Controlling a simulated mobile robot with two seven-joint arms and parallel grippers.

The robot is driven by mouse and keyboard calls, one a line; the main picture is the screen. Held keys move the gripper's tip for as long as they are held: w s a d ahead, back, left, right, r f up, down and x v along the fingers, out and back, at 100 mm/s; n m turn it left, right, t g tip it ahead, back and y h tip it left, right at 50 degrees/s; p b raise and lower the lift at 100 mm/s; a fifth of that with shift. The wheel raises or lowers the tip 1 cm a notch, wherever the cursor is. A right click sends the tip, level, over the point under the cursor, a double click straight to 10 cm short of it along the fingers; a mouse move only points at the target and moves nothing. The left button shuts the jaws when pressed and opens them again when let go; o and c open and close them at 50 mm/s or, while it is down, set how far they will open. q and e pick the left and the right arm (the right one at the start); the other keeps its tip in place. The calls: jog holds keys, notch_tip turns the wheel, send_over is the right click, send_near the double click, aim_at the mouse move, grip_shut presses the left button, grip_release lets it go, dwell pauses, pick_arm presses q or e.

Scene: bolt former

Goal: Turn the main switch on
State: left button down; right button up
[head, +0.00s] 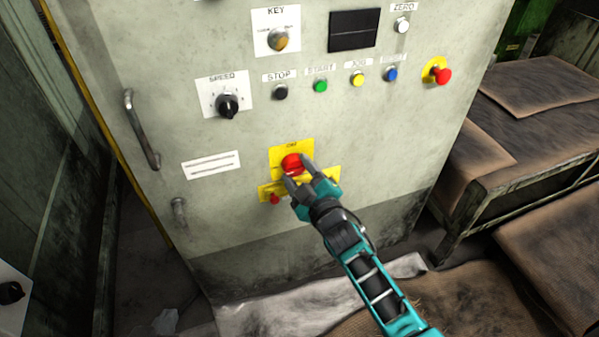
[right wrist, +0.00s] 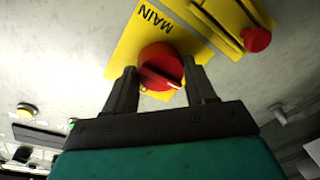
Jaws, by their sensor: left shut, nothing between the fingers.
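The main switch is a red rotary knob (head: 292,164) on a yellow plate (head: 279,149), low on the front of the grey cabinet. In the right wrist view the knob (right wrist: 160,66) sits on its yellow plate, with the word MAIN upside down. Its raised grip bar lies nearly level in that view, slightly tilted. My right gripper (head: 299,172) is at the knob, reaching in from the lower right. In the wrist view its two fingers (right wrist: 163,80) stand apart, one on each side of the knob; I cannot tell whether they touch it. My left gripper is in neither view.
A small red knob (head: 274,199) on yellow sits below left of the switch. Above are a black speed knob (head: 228,105), a row of push buttons (head: 320,86) and a red emergency button (head: 442,76). A door handle (head: 141,130) projects at left. A bench (head: 470,206) stands right.

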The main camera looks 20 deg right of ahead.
jog(key=c, duration=0.5)
jog(key=shift+m, duration=0.4)
jog(key=shift+m+p, duration=0.4)
jog(key=shift+m, duration=0.6)
jog(key=m, duration=0.4)
jog(key=shift+m+t+p, duration=0.3)
jog(key=shift+t+p, duration=0.05)
jog(key=shift+t, duration=0.05)
jog(key=m+h, duration=0.1)
jog(key=m, duration=0.5)
jog(key=shift+a+f, duration=0.1)
jog(key=shift+f, duration=0.05)
jog(key=m+h, duration=0.1)
jog(key=m, duration=0.4)
jog(key=shift+m+t, duration=0.3)
jog(key=shift+m, duration=0.1)
